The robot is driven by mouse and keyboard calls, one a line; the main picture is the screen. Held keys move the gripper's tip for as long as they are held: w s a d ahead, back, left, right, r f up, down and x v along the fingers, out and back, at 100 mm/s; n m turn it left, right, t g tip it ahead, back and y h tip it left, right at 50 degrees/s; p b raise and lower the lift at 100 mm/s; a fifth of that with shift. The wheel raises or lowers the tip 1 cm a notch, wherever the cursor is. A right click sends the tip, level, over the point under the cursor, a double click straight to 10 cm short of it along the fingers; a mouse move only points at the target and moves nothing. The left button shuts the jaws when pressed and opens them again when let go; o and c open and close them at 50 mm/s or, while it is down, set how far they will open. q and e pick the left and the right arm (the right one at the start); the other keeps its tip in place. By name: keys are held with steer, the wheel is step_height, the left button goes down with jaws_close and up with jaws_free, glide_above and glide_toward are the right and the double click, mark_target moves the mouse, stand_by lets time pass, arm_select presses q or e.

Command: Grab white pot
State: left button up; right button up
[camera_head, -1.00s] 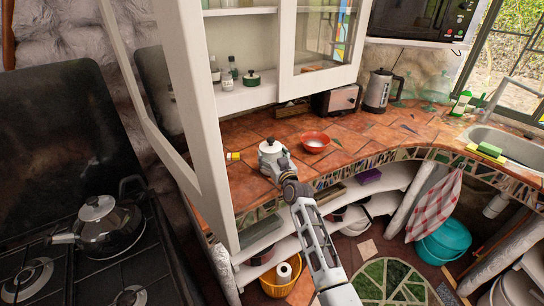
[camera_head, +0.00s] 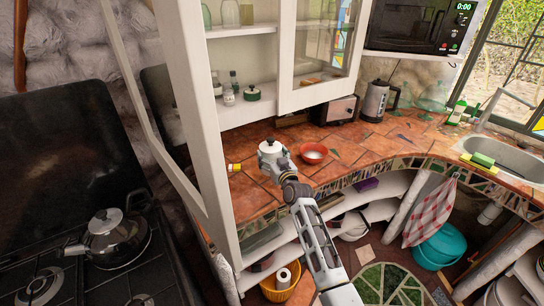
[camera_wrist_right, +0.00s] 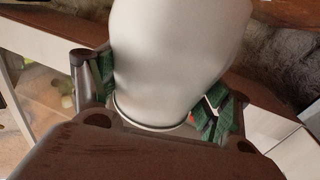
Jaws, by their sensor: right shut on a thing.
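The white pot (camera_head: 270,151), with a pale lid and dark knob, is upright above the tiled counter near the cabinet's open door. My right gripper (camera_head: 280,163) is shut on its near side. In the right wrist view the pot's smooth white body (camera_wrist_right: 180,55) fills the space between the green-padded fingers of the right gripper (camera_wrist_right: 163,90). The pot appears slightly raised off the counter; its underside is hidden in the head view. My left gripper is not in view.
The cabinet door (camera_head: 190,120) hangs open on the left. A toaster (camera_head: 335,110) and kettle (camera_head: 376,101) stand behind. Free counter lies right of the bowl.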

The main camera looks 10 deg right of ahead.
mark_target(272, 147)
step_height(272, 147, up, 2)
steer(key=shift+r+p, duration=0.2)
steer(key=shift+p, duration=0.5)
steer(key=shift+r+p, duration=0.55)
